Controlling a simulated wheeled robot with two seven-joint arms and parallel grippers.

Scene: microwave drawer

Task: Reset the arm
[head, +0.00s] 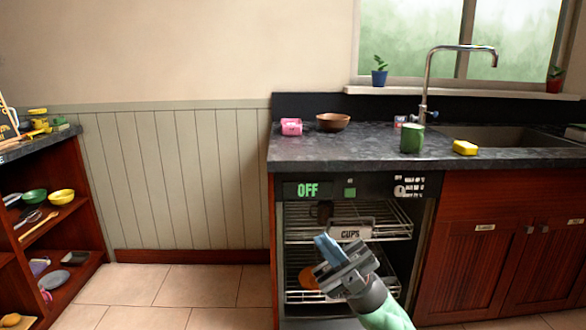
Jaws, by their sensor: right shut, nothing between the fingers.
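My right gripper (331,255) is in front of the open dishwasher at the lower middle of the head view. Its arm comes in from the bottom right. The gripper is shut and holds nothing. Behind it is the dishwasher's upper rack (395,222), with a label reading "CUPS" on its front. An orange-brown item (307,278) shows in part beside the gripper, lower in the dishwasher. A dark cup-like item (321,211) sits in the upper rack. My left gripper is not in view.
A shelf (75,225) with dishes stands at left. The tiled floor (190,288) between is clear.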

